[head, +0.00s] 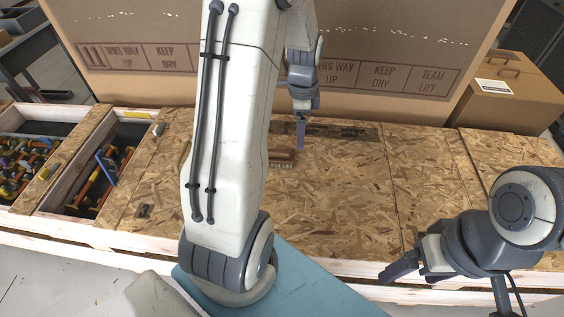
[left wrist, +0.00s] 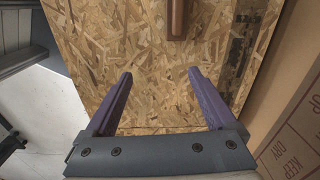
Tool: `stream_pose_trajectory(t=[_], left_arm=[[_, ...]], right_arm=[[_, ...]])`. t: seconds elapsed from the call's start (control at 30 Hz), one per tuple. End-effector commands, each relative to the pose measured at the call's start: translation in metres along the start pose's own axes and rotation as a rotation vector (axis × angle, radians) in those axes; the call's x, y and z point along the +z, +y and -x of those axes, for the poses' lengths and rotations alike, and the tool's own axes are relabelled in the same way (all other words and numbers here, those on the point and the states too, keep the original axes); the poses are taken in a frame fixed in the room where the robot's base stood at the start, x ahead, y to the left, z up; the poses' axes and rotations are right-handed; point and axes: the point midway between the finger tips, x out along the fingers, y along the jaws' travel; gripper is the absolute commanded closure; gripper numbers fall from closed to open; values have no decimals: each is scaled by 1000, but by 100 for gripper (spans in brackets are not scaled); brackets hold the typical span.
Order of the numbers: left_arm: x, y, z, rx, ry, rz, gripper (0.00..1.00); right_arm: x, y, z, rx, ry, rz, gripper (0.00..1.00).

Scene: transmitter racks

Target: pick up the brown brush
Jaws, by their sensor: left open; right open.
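The brown brush (head: 282,158) lies on the wooden chipboard top, partly beside my left arm in the head view. In the left wrist view, part of the brush (left wrist: 176,18) shows at the top edge, ahead of the fingertips and slightly right of centre; its far end is cut off. In the head view my left gripper (head: 300,140) hangs over the board just behind and right of the brush. My right gripper (head: 395,271) is open and empty near the board's front edge, far from the brush.
Open bins (head: 88,190) with tools and small parts sit at the left. A large cardboard box (head: 400,30) stands behind the board, with a smaller box (head: 505,95) at the back right. The chipboard top (head: 345,205) is mostly clear in the middle.

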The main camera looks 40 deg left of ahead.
Motion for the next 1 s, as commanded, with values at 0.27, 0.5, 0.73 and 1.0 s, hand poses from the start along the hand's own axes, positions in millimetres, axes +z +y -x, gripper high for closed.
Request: stream_pose_trajectory(t=[0.27, 0.5, 0.73, 1.0], left_arm=[[72, -41, -58, 8, -12, -66, 10], [75, -41, -94, 10, -12, -73, 10], [73, -41, -111, 8, -12, -73, 10], [68, -39, -150, 10, -12, -73, 10]], right_arm=[[1, 2, -23, 0, 0, 0, 16], [1, 2, -28, 0, 1, 0, 16], [2, 2, -30, 0, 1, 0, 16], [2, 3, -36, 0, 0, 0, 16]])
